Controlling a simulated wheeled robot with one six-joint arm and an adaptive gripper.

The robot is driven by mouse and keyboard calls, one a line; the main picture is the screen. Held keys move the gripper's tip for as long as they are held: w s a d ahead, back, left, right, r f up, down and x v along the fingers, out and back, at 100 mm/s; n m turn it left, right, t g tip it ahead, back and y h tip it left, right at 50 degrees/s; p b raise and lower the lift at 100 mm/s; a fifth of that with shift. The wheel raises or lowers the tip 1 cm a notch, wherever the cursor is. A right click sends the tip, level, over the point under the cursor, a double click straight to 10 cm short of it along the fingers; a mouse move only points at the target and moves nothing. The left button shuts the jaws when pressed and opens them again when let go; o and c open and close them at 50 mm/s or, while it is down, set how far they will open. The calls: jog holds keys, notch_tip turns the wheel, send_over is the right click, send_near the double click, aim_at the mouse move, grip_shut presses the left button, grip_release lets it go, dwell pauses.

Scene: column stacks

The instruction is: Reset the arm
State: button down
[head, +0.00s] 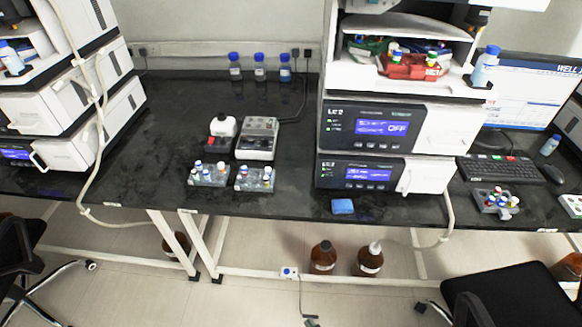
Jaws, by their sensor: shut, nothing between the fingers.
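My arm and my gripper do not show in the head view. The dark lab bench (160,120) spans the middle of the view. On the right, a column stack has two instrument modules with lit blue screens, the upper module (352,128) above the lower module (345,173). Another instrument stack (65,150) stands at the left.
Several blue-capped bottles (259,67) stand at the back. A blue block (342,206) lies at the front edge. Chairs (515,295) stand in front.

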jog(key=s+d+r+m+t+h, duration=0.1)
jog(key=s+d+r+m+t, duration=0.1)
jog(key=s+d+r, duration=0.4)
jog(key=s+d+r+m+t+h, duration=0.1)
jog(key=s+d+r+m, duration=0.15)
jog(key=s, duration=0.55)
jog(key=s+d+r+m+t, duration=0.1)
jog(key=s+d+r, duration=0.1)
jog(key=s+r, duration=0.2)
jog(key=s+d+r+m+t+h, duration=0.1)
jog(key=s+r, duration=0.4)
jog(key=r, duration=0.6)
jog(key=shift+s+d+t+h, duration=0.2)
jog(key=shift+d+t+h, duration=0.15)
jog(key=shift+d, duration=0.3)
jog(key=c, duration=1.9)
grip_release()
